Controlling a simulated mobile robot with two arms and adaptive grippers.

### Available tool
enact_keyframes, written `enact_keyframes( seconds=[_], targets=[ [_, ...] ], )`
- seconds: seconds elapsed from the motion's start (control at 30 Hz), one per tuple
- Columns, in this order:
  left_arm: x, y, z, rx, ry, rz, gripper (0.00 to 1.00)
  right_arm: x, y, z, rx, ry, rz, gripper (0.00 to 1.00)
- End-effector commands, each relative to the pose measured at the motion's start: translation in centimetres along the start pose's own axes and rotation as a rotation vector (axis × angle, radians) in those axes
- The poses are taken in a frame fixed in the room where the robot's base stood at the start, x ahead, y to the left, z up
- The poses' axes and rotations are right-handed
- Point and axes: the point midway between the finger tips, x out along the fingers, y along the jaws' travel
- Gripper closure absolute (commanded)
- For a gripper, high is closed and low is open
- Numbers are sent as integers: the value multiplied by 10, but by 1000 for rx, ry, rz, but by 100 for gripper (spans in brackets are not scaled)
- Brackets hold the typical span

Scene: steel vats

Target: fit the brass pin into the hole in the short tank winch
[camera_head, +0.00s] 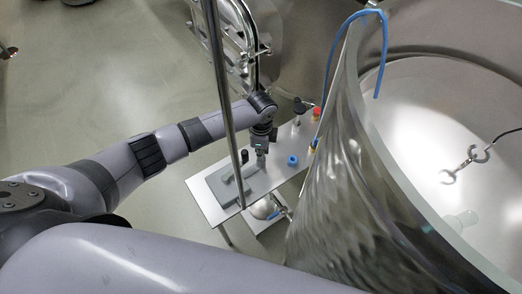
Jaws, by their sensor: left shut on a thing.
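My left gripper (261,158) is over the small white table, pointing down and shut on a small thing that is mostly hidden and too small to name. I cannot make out the brass pin. A grey device (219,187) with a flat base and a raised bar lies on the table's left part, just left of the gripper. It may be the short tank winch, but I cannot tell, and no hole can be made out on it. My right gripper is out of view.
The white table (284,171) also bears a blue ring-like piece (292,160), a black-topped item (299,106) and a red-and-yellow item (316,114). A large steel vat (350,215) with a blue hose (384,60) stands close right. A steel pole (222,80) rises before the table.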

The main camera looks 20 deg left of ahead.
Motion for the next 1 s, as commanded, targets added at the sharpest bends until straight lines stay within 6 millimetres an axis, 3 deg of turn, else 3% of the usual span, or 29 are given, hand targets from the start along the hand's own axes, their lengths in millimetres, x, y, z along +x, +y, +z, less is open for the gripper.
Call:
enact_keyframes(
  seconds=[0.2, 0.23, 0.57, 0.87, 1.0],
  targets=[
    [6, 0, 0, 0, 0, 0, 100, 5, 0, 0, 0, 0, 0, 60],
    [6, 0, 0, 0, 0, 0, 83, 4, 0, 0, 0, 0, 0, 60],
    [5, 0, 0, 0, 0, -1, 61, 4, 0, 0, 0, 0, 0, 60],
    [5, 0, 0, 0, 0, -1, 60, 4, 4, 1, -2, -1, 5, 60],
    [-5, -1, 0, 0, 2, -3, 60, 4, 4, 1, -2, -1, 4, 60]
  ],
)
